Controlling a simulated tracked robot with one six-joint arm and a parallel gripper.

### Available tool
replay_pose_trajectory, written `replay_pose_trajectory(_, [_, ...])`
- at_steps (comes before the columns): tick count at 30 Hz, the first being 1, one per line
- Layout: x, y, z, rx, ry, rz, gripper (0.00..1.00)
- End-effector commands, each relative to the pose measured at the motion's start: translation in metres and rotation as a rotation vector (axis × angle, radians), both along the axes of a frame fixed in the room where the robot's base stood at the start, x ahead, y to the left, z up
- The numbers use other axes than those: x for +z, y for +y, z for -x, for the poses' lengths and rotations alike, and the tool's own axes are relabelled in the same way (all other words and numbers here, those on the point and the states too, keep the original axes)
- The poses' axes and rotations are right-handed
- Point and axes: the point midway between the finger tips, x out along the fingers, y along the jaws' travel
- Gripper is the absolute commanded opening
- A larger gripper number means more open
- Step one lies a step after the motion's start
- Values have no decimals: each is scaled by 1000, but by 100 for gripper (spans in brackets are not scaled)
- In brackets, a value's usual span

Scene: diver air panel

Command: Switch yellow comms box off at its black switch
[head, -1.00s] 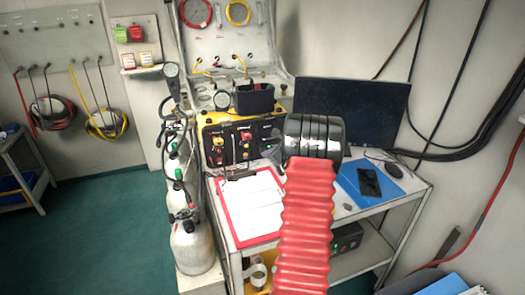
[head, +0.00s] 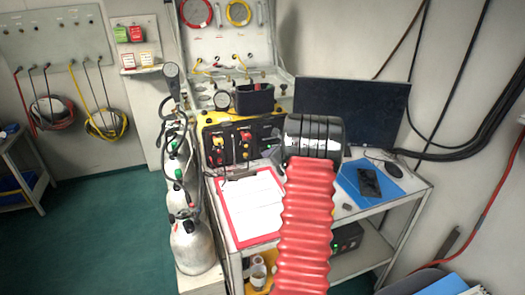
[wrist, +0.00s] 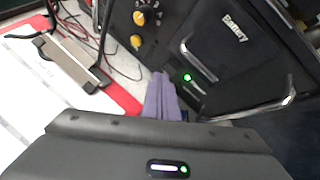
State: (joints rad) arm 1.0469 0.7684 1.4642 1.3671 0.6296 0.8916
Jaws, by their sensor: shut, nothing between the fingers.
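The yellow comms box (head: 215,118) stands open on the bench in the head view, with a black front panel carrying knobs and leads. In the wrist view its black panel (wrist: 235,62) fills the upper right, with yellow-marked knobs, a lit green light (wrist: 187,77) and a "Battery" label. My gripper (wrist: 160,80) is shut and empty, its fingertips close to the panel's lower edge, just left of the green light. I cannot tell whether they touch. I cannot make out the black switch clearly. In the head view my arm hides the fingers.
A red clipboard (head: 228,222) with white paper lies in front of the box. A monitor (head: 365,110), a blue folder with a phone (head: 369,182) and a mouse (head: 390,168) are to the right. Gas cylinders (head: 192,248) stand at the left. Red and dark leads hang near the panel.

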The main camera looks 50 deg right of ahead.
Motion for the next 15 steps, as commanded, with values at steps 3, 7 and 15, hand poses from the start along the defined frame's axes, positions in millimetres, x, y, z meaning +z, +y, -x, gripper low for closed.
replay_pose_trajectory(3, [1,-2,-2,1,0,1,0])
replay_pose_trajectory(7, [1,-4,-5,1,0,1,0])
replay_pose_trajectory(15, [2,-4,-5,0,0,0,0])
